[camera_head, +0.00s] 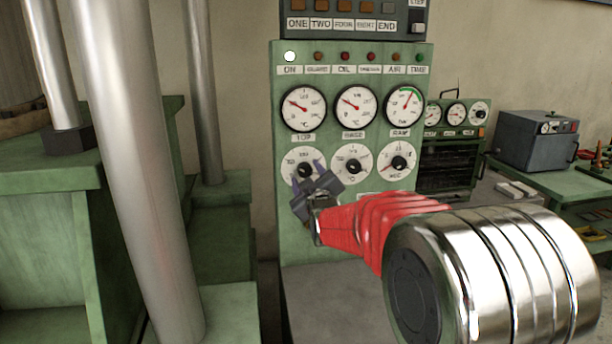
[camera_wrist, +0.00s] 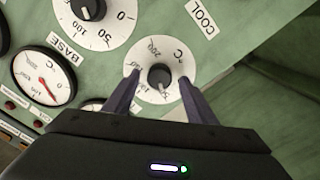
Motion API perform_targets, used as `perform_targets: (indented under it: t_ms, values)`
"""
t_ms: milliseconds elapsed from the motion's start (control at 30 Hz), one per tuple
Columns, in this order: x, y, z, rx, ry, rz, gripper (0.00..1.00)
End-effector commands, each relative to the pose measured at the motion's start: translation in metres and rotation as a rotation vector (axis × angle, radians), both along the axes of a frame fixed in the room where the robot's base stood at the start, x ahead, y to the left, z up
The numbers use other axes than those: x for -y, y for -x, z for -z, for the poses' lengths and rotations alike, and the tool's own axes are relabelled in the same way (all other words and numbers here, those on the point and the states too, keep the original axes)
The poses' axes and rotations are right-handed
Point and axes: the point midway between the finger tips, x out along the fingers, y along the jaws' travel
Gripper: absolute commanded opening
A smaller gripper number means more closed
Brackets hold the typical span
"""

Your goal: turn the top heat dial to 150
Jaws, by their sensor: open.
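The top heat dial (camera_head: 291,156) is a round white scale with a dark knob, the left of three dials on the green panel, below the gauge labelled TOP (camera_head: 303,107). My gripper (camera_head: 309,172) is in front of it and covers its lower part in the head view. In the wrist view the dial (camera_wrist: 154,93) lies between the two open fingers, with its dark knob (camera_wrist: 160,74) in the gap. One finger is on each side of the knob; I cannot tell if either touches it. Scale numbers including 200 show, but the knob's exact setting is unclear.
The base dial (camera_head: 352,149) and a third dial (camera_head: 397,162) sit to the right on the panel. Gauges and lamps are above. A shiny column (camera_head: 135,170) stands at left. A grey box (camera_head: 537,141) is on a bench at right.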

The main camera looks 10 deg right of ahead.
Motion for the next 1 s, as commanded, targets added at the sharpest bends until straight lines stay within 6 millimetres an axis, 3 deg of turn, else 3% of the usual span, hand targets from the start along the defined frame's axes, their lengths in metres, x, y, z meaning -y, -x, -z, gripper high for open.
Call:
perform_targets:
  t_ms: [200, 467, 1000]
  values:
    - [0.0002, -0.0116, 0.0001, 0.000, 0.000, 0.000, 0.51]
    - [0.0004, -0.0119, 0.0003, -0.001, 0.000, 0.001, 0.51]
    - [0.0005, -0.0117, 0.0006, -0.001, 0.000, 0.001, 0.14]
